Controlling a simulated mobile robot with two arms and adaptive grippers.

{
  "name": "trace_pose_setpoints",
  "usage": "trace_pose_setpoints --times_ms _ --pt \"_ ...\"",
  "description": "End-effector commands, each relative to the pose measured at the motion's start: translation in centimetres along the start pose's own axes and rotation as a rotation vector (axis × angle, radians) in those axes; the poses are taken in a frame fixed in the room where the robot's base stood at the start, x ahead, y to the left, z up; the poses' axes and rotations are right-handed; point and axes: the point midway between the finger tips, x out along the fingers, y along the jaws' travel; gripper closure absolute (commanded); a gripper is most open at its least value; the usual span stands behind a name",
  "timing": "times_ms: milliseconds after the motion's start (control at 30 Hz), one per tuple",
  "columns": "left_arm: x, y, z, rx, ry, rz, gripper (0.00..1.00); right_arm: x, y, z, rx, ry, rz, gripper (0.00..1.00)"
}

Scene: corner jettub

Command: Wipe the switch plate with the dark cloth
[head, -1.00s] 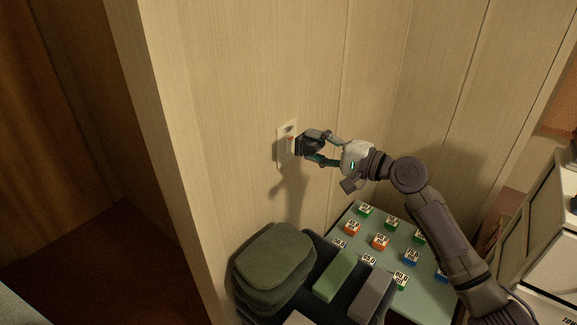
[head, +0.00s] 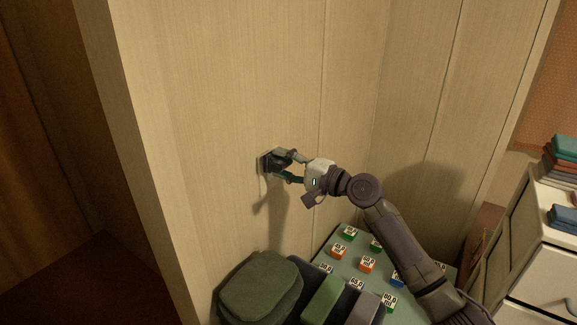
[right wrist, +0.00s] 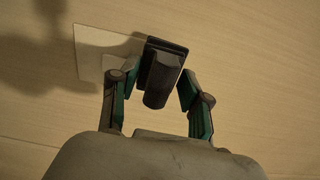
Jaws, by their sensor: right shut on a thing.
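My right gripper (head: 279,167) is shut on the dark cloth (right wrist: 162,78), which looks like a folded black pad with a raised grip between the fingers. The cloth is up at the wooden wall over the switch plate. The switch plate (right wrist: 98,52) is a pale rectangle in the right wrist view, with the cloth covering its right part. In the head view the gripper and cloth (head: 270,161) hide nearly all of the plate. I cannot tell whether the cloth presses on it. My left gripper is not in view.
Below stands a pale green table (head: 323,253) with several small coloured blocks bearing number labels. A stack of dark green cloths (head: 262,285) and a green block (head: 325,298) are at its front. A white drawer cabinet (head: 545,260) with folded cloths stands at right.

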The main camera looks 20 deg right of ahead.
Motion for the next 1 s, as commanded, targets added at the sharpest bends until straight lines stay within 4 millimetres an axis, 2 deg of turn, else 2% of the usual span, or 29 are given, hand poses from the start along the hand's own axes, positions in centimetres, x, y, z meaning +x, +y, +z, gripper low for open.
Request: trace_pose_setpoints --times_ms 533,1000 --pt "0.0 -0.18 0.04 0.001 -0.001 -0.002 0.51 0.05 -0.01 0.0 0.0 0.0 0.0 0.85" --pt "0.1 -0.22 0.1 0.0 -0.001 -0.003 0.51 0.96 -0.03 -0.03 -0.001 0.0 -0.001 0.85"
